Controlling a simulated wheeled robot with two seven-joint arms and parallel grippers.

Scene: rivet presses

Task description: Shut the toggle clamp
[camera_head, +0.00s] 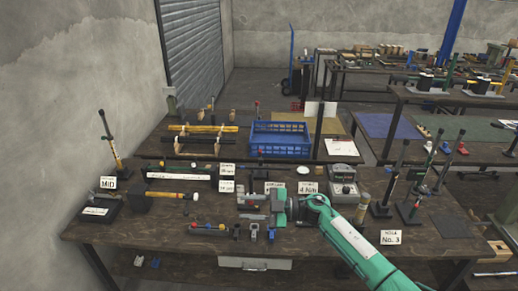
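My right arm reaches in from the lower right, and its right gripper (252,206) points left over the middle of the near bench. Its two grey fingers look apart, with no held object that I can make out. A low dark device with a red-tipped handle (208,228) lies on the bench left of and nearer than the gripper. It may be the toggle clamp, but it is too small to tell whether it is open. Small grey and blue fixtures (270,234) stand just below the gripper. My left gripper is not in view.
The dark wooden bench (150,235) holds a lever press with a MID card (107,183) at left and several upright lever presses (382,207) at right. A grey meter box (343,180) stands right of the gripper. A blue crate (280,143) sits behind.

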